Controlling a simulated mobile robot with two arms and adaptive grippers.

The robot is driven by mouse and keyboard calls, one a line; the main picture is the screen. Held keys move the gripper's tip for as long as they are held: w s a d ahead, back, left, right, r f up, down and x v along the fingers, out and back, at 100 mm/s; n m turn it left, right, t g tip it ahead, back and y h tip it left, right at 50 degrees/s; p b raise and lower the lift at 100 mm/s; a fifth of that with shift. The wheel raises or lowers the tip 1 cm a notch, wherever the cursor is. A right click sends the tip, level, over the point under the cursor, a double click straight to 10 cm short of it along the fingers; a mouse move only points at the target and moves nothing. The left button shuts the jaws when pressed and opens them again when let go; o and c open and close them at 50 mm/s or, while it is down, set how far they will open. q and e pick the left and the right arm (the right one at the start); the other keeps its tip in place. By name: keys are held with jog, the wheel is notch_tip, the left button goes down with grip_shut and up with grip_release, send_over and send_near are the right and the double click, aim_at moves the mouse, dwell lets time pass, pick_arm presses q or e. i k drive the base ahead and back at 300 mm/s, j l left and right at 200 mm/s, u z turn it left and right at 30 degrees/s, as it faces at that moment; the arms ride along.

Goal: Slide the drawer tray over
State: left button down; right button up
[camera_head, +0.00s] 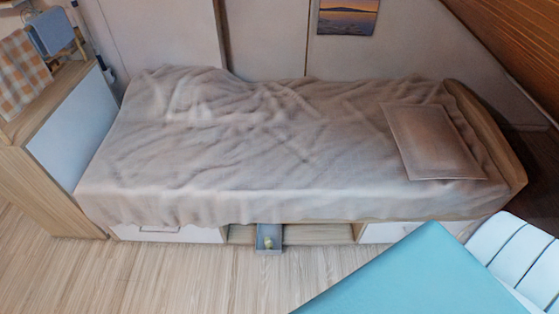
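A small grey drawer tray (269,249) sits in the open middle section under the bed, its front edge jutting out slightly over the floor. The back of the tray is hidden under the bed edge. Neither of my grippers is in view.
A bed (250,160) with a rumpled beige cover stands above the tray. White drawer fronts (165,234) flank the open section. A teal surface (420,280) and a white slatted seat (515,255) fill the lower right. Floor in front of the tray is clear.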

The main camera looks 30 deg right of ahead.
aim_at(274, 232)
jog(key=z, duration=0.8)
